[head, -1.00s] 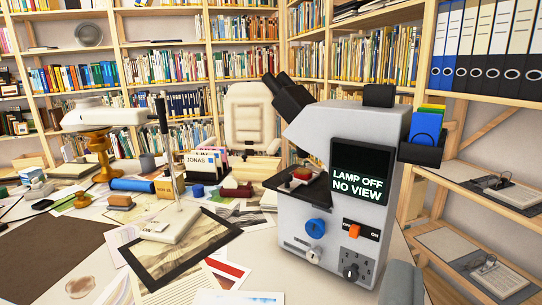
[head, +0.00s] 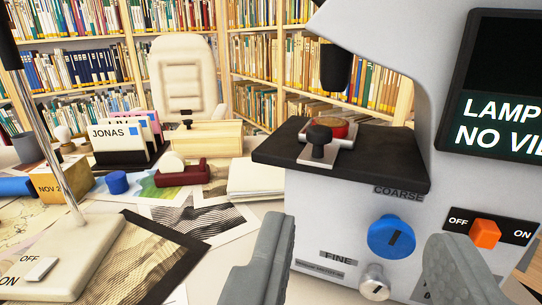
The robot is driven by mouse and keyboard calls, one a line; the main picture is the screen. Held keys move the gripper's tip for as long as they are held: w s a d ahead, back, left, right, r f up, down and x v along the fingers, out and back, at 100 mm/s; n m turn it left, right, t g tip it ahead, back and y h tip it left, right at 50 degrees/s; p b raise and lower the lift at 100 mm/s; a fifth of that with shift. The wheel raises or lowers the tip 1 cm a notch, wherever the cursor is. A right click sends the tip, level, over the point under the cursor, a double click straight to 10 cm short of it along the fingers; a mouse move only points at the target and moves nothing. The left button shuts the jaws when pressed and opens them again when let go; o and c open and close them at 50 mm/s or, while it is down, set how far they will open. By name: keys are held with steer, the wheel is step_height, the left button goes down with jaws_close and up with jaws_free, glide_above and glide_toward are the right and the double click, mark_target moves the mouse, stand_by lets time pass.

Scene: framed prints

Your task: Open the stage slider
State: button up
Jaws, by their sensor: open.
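The microscope (head: 330,215) stands close in front of me, with a black stage (head: 395,172) on its left side. On the stage is a metal slider (head: 318,150) with a black knob (head: 319,136). A red round piece (head: 337,129) sits in a metal holder just behind the knob. My gripper (head: 360,270) is open and empty, its grey fingers low in the picture, below the stage and apart from the slider. The right finger overlaps the lower front of the microscope in view. Whether the slider is open or shut is hard to tell.
A blue coarse knob (head: 391,237), a silver fine knob (head: 375,281) and an orange lamp switch (head: 485,234) are on the microscope's front. The display (head: 500,100) is cut off. A lamp base (head: 50,250) and framed print (head: 140,262) lie left.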

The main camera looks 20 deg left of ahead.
mark_target(319, 135)
steer(key=x, duration=0.6)
steer(key=a+f+x, duration=0.1)
steer(key=x, duration=1.1)
steer(key=shift+a+f, duration=0.35)
steer(key=shift+a, duration=0.05)
steer(key=shift+s, duration=0.1)
jaws_close()
